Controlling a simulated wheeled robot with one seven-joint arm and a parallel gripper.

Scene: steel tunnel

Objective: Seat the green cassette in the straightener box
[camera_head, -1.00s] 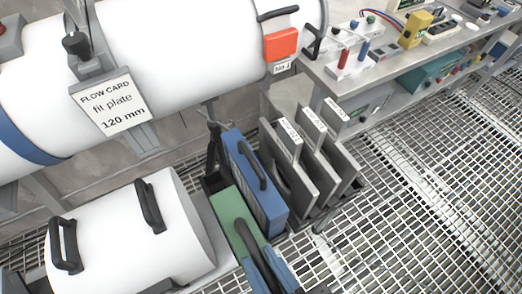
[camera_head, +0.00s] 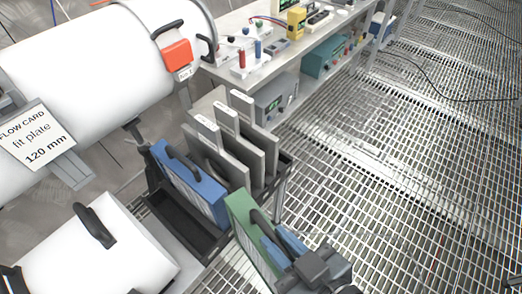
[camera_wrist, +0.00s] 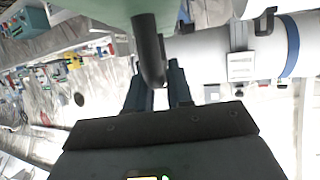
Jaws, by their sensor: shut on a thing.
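The green cassette (camera_head: 243,229) is upright in my gripper (camera_head: 276,238), to the right of the black rack (camera_head: 178,226). The gripper's bluish fingers are shut on its dark handle, which also shows in the wrist view (camera_wrist: 149,48). A blue cassette (camera_head: 188,187) with a dark handle stands in the rack, beside an empty dark slot. I cannot tell for sure which part is the straightener box.
Several grey plates (camera_head: 232,152) with white labels stand right behind the blue cassette. A large white pipe (camera_head: 88,66) carries a flow card (camera_head: 36,136) reading "fit plate 120 mm". A white cylinder (camera_head: 90,258) lies front left.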

